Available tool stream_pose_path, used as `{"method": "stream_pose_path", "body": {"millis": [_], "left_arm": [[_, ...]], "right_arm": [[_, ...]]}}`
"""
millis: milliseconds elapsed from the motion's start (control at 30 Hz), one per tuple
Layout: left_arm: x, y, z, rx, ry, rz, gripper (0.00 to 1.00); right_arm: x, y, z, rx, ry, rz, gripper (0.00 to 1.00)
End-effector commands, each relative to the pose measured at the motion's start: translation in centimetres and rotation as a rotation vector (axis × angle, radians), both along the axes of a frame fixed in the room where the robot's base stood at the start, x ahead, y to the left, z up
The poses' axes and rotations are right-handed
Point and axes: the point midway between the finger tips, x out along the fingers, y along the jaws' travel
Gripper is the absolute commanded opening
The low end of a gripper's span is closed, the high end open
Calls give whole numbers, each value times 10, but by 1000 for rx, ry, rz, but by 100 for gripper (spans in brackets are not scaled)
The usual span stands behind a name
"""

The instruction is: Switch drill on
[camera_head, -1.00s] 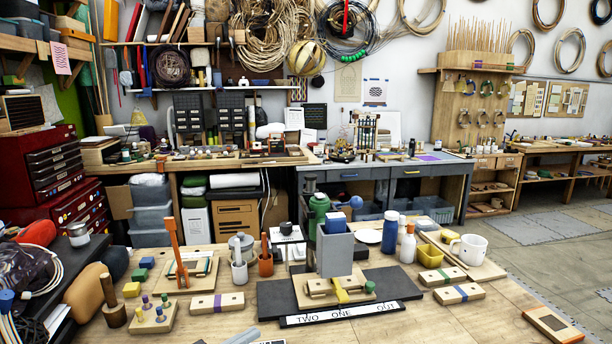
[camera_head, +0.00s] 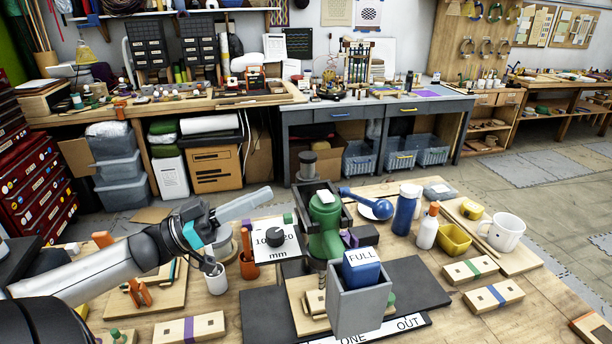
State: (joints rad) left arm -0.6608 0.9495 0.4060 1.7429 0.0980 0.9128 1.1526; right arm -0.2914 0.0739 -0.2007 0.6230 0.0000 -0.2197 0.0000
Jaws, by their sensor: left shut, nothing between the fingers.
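The green drill (camera_head: 325,228) stands upright in a dark frame on a dark base plate (camera_head: 415,283). A grey open-topped box (camera_head: 360,309) with a blue block labelled FULL (camera_head: 362,273) hides its lower front. Left of the drill is a white card reading 10 and 50 mm (camera_head: 276,256) with a dark round knob (camera_head: 274,238). I cannot make out which part is the switch. My left gripper (camera_head: 266,193) is shut and empty, above the bench, left of the drill and apart from it. My right gripper is not in view.
An orange cup (camera_head: 249,267) and white cup (camera_head: 215,280) stand below my left gripper. A label strip (camera_head: 408,324) lies in front.

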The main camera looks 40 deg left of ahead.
Motion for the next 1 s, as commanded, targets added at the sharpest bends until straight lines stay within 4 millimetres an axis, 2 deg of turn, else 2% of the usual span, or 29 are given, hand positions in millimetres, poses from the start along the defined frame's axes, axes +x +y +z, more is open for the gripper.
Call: {"method": "stream_pose_path", "body": {"millis": [300,467,1000], "left_arm": [[0,-1,1,-1,-2,-4,0],[3,-3,3,-1,-3,-5,0],[54,-41,26,-1,-5,-4,0]], "right_arm": [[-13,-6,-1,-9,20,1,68],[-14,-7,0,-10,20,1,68],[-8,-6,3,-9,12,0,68]]}}
